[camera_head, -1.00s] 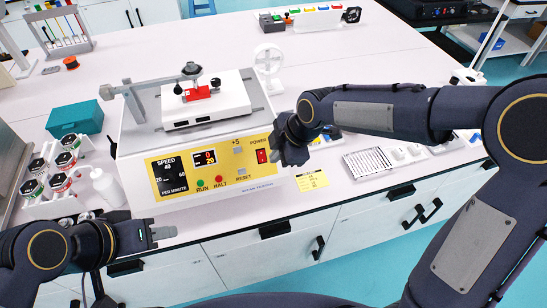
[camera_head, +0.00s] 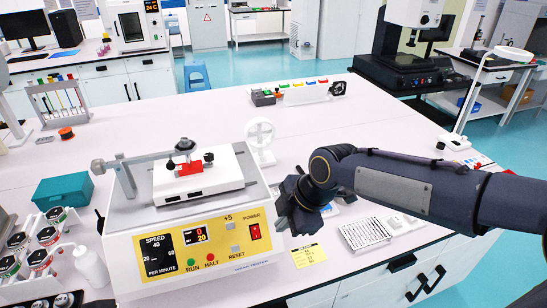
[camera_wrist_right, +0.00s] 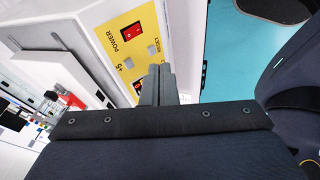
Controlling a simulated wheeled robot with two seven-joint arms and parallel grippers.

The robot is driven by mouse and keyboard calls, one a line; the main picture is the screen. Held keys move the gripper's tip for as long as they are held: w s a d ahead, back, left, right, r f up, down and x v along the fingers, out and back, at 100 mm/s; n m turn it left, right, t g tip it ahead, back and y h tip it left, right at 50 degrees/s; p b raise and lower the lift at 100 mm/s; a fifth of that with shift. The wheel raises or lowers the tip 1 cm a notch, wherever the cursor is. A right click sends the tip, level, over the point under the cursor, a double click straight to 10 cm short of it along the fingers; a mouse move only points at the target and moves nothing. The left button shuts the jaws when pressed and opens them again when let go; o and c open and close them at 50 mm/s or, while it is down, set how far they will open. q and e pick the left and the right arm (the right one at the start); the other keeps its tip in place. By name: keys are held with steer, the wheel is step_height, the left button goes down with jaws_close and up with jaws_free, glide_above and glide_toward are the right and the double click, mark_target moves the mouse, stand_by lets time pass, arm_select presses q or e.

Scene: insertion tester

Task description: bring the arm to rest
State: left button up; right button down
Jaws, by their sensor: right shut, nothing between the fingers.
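The insertion tester (camera_head: 215,255), a white machine with a yellow panel, stands on the bench in the head view. Its red power switch (camera_head: 254,231) is at the panel's right end, and it also shows in the right wrist view (camera_wrist_right: 131,31). The display (camera_head: 196,235) reads 0 over 20. My right gripper (camera_head: 283,220) is just right of the panel, near the switch. In the right wrist view its fingers (camera_wrist_right: 158,84) are together and empty, pointing toward the panel. My left gripper is out of view.
A teal box (camera_head: 63,191) and a rack of capped bottles (camera_head: 40,243) are left of the tester. A white fan-like stand (camera_head: 260,140) is behind it. A yellow note (camera_head: 308,256) and a white tray (camera_head: 365,233) lie to the right.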

steer(key=s+d+r+m+t, duration=0.1)
steer(key=s+d+r+m, duration=0.1)
steer(key=s+d+m, duration=0.8)
steer(key=s+d+f+m+t, duration=0.1)
steer(key=s+d+m, duration=0.1)
steer(key=s+m, duration=0.3)
steer(key=s+d+f+m+t, duration=0.1)
steer(key=s+d+f+m, duration=0.1)
steer(key=m, duration=0.5)
steer(key=s+d, duration=0.1)
steer(key=s, duration=0.1)
steer(key=shift+s+d+f+h, duration=0.3)
steer(key=shift+s+d, duration=0.05)
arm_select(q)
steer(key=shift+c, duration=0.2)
